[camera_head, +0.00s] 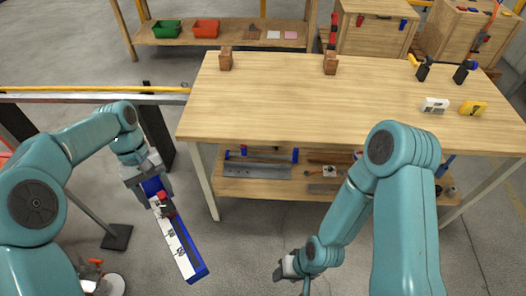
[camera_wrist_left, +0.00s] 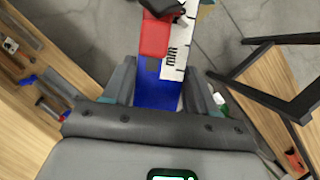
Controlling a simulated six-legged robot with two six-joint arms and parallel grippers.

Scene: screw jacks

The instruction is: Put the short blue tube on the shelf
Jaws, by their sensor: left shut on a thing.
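My left gripper (camera_head: 150,182) is shut on a long blue bar (camera_head: 197,271) with a white scale face and a red part near the grip. The bar hangs tilted down over the floor, left of the workbench. In the left wrist view, the blue bar (camera_wrist_left: 158,95) sits between the fingers, with "mm" on its white face. I cannot tell whether this bar is the short blue tube. The workbench's lower shelf (camera_head: 232,190) holds several tools, including a grey piece with blue ends (camera_head: 262,170). My right gripper (camera_head: 290,266) is low over the floor; its jaws are unclear.
The workbench top (camera_head: 290,105) is mostly clear, with two brown blocks at the back and a yellow piece (camera_head: 473,108) at right. A rail (camera_head: 90,95) runs at left. A back shelf (camera_head: 240,38) holds a green bin (camera_head: 166,29) and a red bin (camera_head: 206,28).

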